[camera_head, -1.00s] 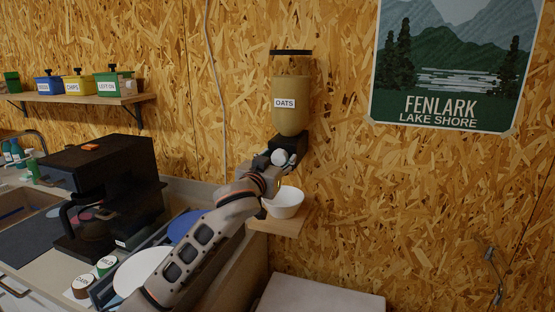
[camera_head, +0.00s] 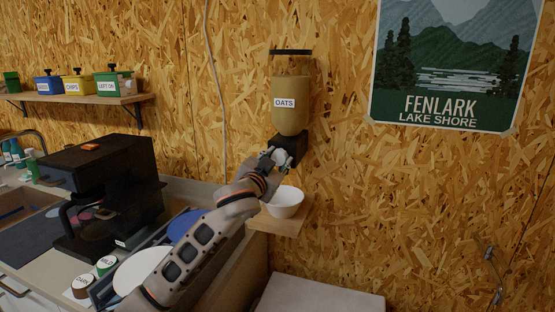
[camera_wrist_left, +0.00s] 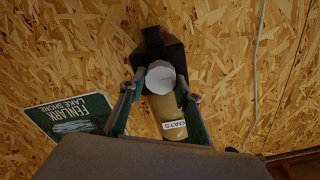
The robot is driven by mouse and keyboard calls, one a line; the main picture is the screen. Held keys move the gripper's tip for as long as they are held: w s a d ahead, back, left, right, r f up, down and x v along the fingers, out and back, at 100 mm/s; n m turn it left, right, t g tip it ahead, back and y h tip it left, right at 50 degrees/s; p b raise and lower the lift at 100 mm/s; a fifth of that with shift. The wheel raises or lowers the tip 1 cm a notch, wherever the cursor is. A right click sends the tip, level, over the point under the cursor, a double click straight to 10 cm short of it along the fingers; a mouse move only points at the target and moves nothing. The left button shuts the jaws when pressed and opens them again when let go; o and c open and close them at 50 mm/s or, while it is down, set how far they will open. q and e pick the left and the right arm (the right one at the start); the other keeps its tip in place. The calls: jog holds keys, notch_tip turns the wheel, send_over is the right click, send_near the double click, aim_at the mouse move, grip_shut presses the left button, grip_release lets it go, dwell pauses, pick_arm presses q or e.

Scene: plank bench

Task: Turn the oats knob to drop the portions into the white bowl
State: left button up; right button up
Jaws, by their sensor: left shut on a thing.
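The oats dispenser (camera_head: 291,110) is a tan canister labelled OATS on the board wall, with a black base (camera_head: 293,146). Its pale round knob (camera_head: 280,156) faces outward from the base. My left gripper (camera_head: 276,158) is at the knob, shut on it. In the left wrist view, the fingers of my left gripper (camera_wrist_left: 156,88) lie on either side of the white knob (camera_wrist_left: 160,76), with the canister (camera_wrist_left: 165,112) beyond. The white bowl (camera_head: 285,203) stands on a small wooden shelf (camera_head: 283,224) under the dispenser; its inside is partly visible. My right gripper is out of view.
A black coffee machine (camera_head: 110,165) stands on the counter at left. A tray (camera_head: 103,290) with plates lies under my left arm. A wall shelf (camera_head: 85,99) holds several labelled bins.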

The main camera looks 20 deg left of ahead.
pick_arm(q)
jog(key=m, duration=0.4)
jog(key=shift+m, duration=0.3)
jog(key=m, duration=0.3)
jog(key=shift+d+f+m, duration=0.1)
jog(key=shift+f+m, duration=0.05)
jog(key=shift+m, duration=0.25)
jog(key=m, duration=0.3)
jog(key=shift+m, duration=0.3)
jog(key=m, duration=0.4)
jog(key=shift+f, duration=0.15)
jog(key=m, duration=0.8)
jog(key=shift+f+m, duration=0.1)
jog(key=shift+m, duration=0.2)
jog(key=m, duration=0.3)
jog(key=shift+m, duration=0.3)
jog(key=shift+a+m, duration=0.25)
jog(key=shift+m, duration=1.55)
